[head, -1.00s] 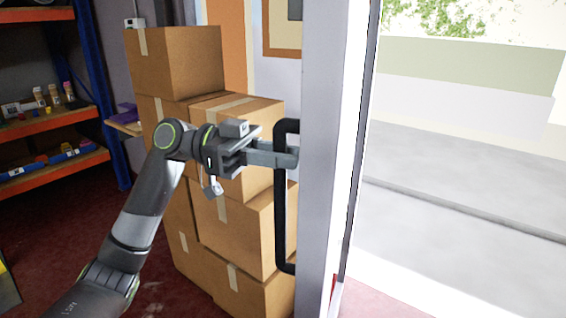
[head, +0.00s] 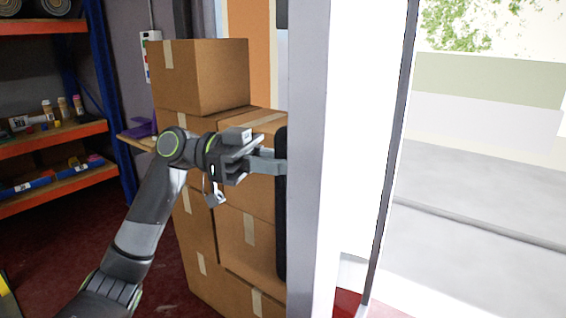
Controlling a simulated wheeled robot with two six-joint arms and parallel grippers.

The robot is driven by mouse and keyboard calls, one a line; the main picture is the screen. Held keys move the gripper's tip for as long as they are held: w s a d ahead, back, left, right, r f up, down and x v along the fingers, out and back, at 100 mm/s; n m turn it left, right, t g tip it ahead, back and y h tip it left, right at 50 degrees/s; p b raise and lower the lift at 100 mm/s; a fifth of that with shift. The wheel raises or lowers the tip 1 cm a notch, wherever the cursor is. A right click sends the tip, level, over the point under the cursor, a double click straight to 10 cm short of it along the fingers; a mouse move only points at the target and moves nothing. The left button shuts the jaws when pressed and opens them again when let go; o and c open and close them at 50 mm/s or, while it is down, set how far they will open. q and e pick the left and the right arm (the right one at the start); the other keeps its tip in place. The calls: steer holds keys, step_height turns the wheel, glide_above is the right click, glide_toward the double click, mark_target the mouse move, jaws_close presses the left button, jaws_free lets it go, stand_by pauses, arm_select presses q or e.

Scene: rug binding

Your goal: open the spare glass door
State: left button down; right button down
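The glass door shows as a grey frame post (head: 310,160) standing upright at the middle of the head view, with a bright white area beside it. Its black vertical bar handle (head: 281,225) is on the left side of the post, partly hidden by the post's edge. My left gripper (head: 278,166) comes in from the left at the upper part of the handle. Its fingers look shut on the bar, with the near finger covering the contact. My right gripper is not in view.
Stacked cardboard boxes (head: 205,78) stand close behind my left arm and the handle. A shelf with orange boards and blue posts (head: 110,100) is at the left. Pale paving (head: 480,200) lies open outside at the right.

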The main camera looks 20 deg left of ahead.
arm_select(q)
steer(key=shift+f, duration=0.1)
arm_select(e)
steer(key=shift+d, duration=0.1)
arm_select(q)
steer(key=c, duration=1.4)
jaws_free()
steer(key=shift+c, duration=0.2)
steer(key=shift+o, duration=0.6)
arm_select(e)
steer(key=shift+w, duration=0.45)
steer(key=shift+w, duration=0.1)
arm_select(q)
steer(key=a+b, duration=0.2)
steer(key=a, duration=1.5)
steer(key=shift+a, duration=0.2)
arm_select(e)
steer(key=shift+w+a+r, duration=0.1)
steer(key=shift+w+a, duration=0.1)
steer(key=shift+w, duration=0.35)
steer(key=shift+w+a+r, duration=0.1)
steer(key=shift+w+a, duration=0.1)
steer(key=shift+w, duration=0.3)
arm_select(q)
steer(key=shift+w, duration=0.1)
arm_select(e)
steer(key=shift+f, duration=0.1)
